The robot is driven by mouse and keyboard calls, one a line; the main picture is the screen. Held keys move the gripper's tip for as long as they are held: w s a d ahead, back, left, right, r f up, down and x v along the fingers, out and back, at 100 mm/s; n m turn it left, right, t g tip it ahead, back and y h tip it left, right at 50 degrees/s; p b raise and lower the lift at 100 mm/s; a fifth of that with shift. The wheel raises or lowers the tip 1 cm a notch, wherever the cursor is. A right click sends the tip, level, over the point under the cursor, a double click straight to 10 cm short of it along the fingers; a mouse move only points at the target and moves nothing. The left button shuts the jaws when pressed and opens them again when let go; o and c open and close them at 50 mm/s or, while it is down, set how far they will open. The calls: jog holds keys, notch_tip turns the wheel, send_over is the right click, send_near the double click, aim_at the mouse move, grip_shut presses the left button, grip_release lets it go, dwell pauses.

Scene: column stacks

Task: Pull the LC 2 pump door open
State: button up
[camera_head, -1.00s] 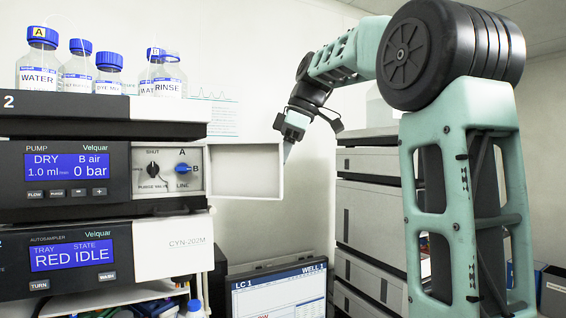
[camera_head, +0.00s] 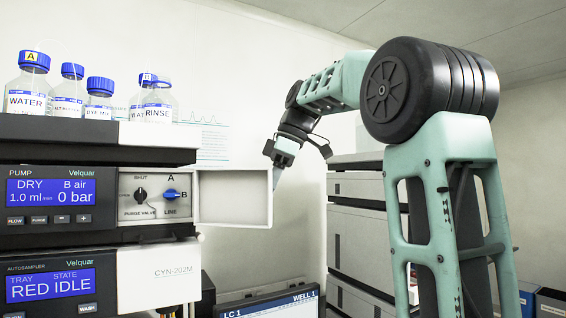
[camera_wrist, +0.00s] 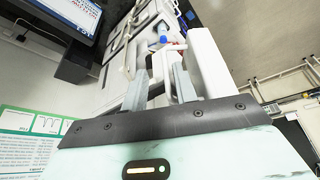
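The LC 2 pump (camera_head: 48,200) is at the left in the head view. Its display reads DRY, 0 bar. Its white door (camera_head: 235,198) stands swung open to the right, and the valve panel (camera_head: 157,195) with its black and blue knobs is exposed. My gripper (camera_head: 277,178) is at the door's free right edge. In the wrist view my gripper (camera_wrist: 160,88) has its two grey fingers apart with a gap between them. A white slab, which looks like the door (camera_wrist: 206,62), is just outside the right finger. Whether they touch is unclear.
Several blue-capped bottles (camera_head: 95,98) stand on top of the stack. The autosampler (camera_head: 62,284) is below the pump. A monitor (camera_head: 268,306) is below the door. Another column of grey units (camera_head: 355,215) stands behind my arm.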

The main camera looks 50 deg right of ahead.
jog(key=p+v, duration=0.5)
jog(key=v, duration=1.2)
jog(key=shift+s, duration=0.2)
